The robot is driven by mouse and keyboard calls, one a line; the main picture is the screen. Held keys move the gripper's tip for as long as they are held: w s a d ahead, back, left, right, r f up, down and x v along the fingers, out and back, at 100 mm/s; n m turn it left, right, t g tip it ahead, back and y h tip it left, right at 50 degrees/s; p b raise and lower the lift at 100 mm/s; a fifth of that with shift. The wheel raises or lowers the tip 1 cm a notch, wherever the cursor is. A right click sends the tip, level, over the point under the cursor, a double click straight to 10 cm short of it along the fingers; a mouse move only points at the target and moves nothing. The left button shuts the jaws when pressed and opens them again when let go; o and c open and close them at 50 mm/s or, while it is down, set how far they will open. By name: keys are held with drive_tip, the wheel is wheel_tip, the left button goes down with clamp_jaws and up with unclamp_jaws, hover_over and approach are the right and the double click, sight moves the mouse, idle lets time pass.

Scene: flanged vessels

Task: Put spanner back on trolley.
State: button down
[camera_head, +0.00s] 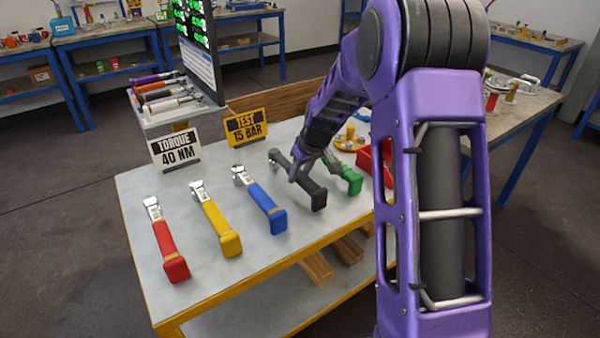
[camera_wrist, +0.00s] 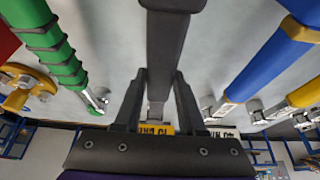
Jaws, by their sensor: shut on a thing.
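The trolley (camera_head: 135,205) has a pale grey top with a yellow edge. A black-handled spanner (camera_head: 312,196) is over its right half, in line with a row of others. My gripper (camera_head: 300,172) reaches down from the right and is shut on the black spanner. In the wrist view the black spanner (camera_wrist: 170,50) runs up between the fingers of my gripper (camera_wrist: 158,80). Its far end is partly hidden by the fingers. I cannot tell whether it touches the trolley top or sits just above it.
A blue spanner (camera_head: 264,205), a yellow one (camera_head: 222,232) and a red one (camera_head: 171,250) lie to the left. A green spanner (camera_head: 348,178) lies close on the right, near a red bin (camera_head: 366,165). Two signs (camera_head: 175,150) (camera_head: 246,127) stand at the back.

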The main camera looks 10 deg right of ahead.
drive_tip(key=shift+f, duration=0.25)
unclamp_jaws()
drive_tip(key=shift+f, duration=0.1)
idle(0.3)
drive_tip(key=shift+r+p, duration=2.1)
drive_tip(key=shift+r, duration=1.5)
